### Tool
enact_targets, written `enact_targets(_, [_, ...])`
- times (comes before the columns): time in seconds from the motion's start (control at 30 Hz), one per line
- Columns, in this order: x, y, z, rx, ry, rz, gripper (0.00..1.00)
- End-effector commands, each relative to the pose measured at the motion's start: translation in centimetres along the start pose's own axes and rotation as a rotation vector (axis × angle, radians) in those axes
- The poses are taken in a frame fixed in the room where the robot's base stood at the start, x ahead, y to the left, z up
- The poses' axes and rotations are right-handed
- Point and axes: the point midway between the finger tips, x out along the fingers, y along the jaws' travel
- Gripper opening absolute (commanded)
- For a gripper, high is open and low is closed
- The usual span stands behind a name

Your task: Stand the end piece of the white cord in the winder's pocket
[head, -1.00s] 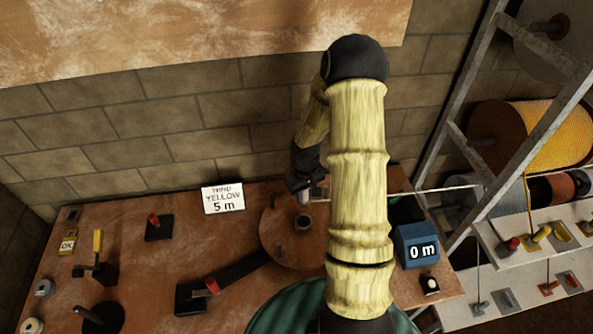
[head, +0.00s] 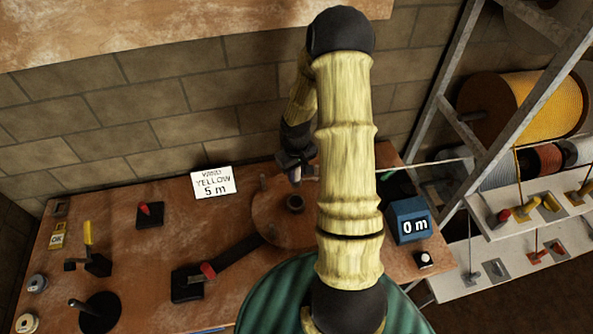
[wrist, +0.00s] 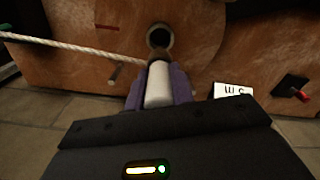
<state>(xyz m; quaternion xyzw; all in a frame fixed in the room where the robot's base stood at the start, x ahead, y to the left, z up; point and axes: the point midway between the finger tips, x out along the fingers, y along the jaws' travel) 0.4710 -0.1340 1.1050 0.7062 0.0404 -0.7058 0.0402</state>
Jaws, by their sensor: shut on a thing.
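My gripper (head: 297,172) is shut on the pale end piece (wrist: 158,86) of the white cord, between its two purple-grey fingers in the wrist view. The white cord (head: 440,163) runs right from there toward the rack; it also shows at the left in the wrist view (wrist: 75,46). The winder (head: 268,213) is a round brown disc on the bench. Its pocket (head: 295,203) is a dark round cup, open at the top, just in front of the gripper. In the wrist view the pocket (wrist: 159,37) lies just beyond the end piece. Whether they touch is unclear.
A sign (head: 212,182) reads "WIND YELLOW 5 m". A blue counter (head: 409,222) showing "0 m" stands right of the winder. A red-handled lever (head: 205,272) is at the front left. The rack (head: 470,130) with a yellow reel (head: 520,108) stands at the right. My arm hides part of the bench.

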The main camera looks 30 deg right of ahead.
Motion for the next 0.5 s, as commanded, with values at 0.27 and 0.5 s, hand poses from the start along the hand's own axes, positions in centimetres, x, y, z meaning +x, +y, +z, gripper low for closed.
enact_targets(0.27, [2.1,0.0,0.0,0.0,0.0,0.0,0.0])
enact_targets(0.5, [3.6,0.1,0.0,0.001,-0.001,0.001,0.0])
